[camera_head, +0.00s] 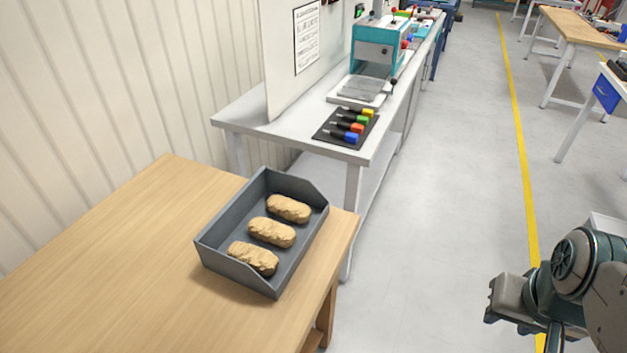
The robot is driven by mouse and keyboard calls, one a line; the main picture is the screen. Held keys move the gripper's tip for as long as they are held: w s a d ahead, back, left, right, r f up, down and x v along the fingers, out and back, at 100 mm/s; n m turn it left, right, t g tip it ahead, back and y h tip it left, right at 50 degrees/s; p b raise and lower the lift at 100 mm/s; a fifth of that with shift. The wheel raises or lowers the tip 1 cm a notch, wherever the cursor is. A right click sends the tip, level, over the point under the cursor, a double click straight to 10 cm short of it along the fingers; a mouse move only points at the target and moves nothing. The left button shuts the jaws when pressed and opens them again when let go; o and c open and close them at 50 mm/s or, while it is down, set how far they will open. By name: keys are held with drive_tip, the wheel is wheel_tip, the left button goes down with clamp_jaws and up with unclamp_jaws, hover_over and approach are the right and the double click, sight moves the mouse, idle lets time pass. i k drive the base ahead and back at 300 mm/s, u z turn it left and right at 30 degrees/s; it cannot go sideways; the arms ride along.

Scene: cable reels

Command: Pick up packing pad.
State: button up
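Three tan, crumpled packing pads lie in a row in a grey open bin (222,262). The far pad (289,208) is toward the back, the middle pad (271,232) is at the centre, and the near pad (253,257) is toward the front left. The bin stands near the right edge of the wooden table. My arm shows at the lower right, over the floor and well apart from the bin. The end of my gripper is not clearly visible, so its fingers cannot be made out.
The wooden table (120,260) is bare left of the bin. Behind it stands a white workbench (250,118) with a teal machine (377,45) and a black tray of coloured-handled tools (345,127). Open grey floor (430,200) with a yellow line lies to the right.

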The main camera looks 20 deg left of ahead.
sight(281, 235)
drive_tip(key=i, duration=1.4)
drive_tip(key=u, duration=3.55)
